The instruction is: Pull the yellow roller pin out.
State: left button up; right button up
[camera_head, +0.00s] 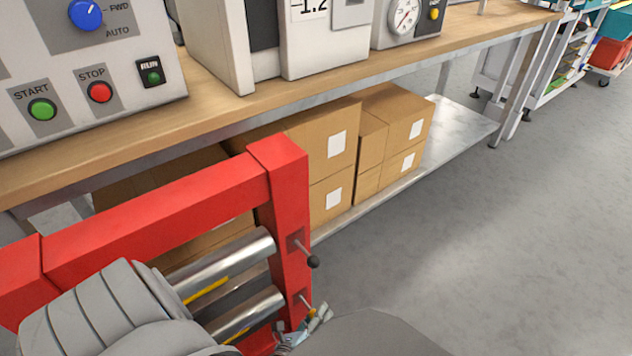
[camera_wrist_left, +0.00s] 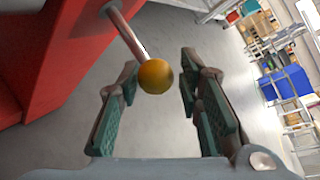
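The yellow roller pin (camera_wrist_left: 155,77) shows in the left wrist view as a yellow ball knob on a thin metal rod coming out of the red frame (camera_wrist_left: 65,65). My left gripper (camera_wrist_left: 158,85) is open, with its green-padded fingers on either side of the knob and a visible gap on each side. In the head view the red frame (camera_head: 160,205) holds metal rollers, and a black-knobbed pin (camera_head: 313,261) sticks out of its right post above the lower pin. My left gripper (camera_head: 318,316) is low on that post, largely hidden by my arm. The yellow knob is mostly covered there. My right gripper is out of view.
A wooden bench (camera_head: 340,72) with a control panel (camera_head: 90,65) stands behind the frame. Cardboard boxes (camera_head: 330,150) sit on its lower shelf (camera_head: 455,130). The grey floor (camera_head: 480,240) to the right is clear.

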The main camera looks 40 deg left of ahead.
pick_arm(q)
jog(key=shift+s, duration=0.1)
jog(key=shift+s, duration=0.3)
jog(key=v, duration=1.1)
jog(key=shift+s+d+r, duration=0.1)
